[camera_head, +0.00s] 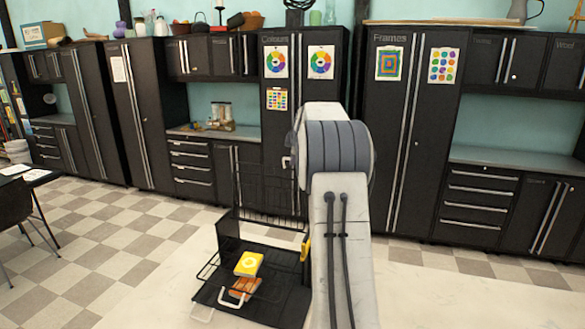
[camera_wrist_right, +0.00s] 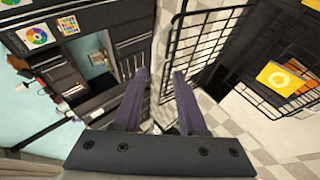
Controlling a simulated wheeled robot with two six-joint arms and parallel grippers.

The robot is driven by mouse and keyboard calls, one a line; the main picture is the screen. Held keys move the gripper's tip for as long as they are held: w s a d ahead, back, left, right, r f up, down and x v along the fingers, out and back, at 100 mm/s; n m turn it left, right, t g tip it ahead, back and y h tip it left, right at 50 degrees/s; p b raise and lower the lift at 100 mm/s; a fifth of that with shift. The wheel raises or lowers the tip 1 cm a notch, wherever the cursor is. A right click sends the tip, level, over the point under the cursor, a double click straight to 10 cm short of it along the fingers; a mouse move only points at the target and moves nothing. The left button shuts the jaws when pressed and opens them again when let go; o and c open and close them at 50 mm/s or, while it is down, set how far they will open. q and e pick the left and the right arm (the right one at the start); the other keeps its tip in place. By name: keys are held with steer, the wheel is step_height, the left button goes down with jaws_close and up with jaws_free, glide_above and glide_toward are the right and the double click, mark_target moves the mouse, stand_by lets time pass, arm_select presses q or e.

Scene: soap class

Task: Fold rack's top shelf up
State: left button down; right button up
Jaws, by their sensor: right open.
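The black wire rack (camera_head: 262,285) stands on the floor left of my right arm in the head view. A wire grid panel (camera_head: 268,190) stands roughly upright at its top; I take it to be the top shelf, but the arm covers its right side. In the right wrist view, wire grid (camera_wrist_right: 207,45) rises just right of my right gripper (camera_wrist_right: 158,75). The two fingers are apart with nothing between them; one is close to the grid, and contact is unclear. My right gripper is hidden behind the arm in the head view. My left gripper is not in view.
A yellow item (camera_head: 248,263) and an orange-brown item (camera_head: 243,287) lie in the rack's lower part. Black cabinets (camera_head: 408,140) line the wall behind. A table (camera_head: 28,177) and chair (camera_head: 15,210) stand at left. Checkered floor (camera_head: 120,245) left of the rack is clear.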

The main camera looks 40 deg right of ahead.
steer(key=b+v, duration=0.1)
steer(key=v, duration=0.3)
steer(key=shift+w+a, duration=0.1)
stand_by(0.4)
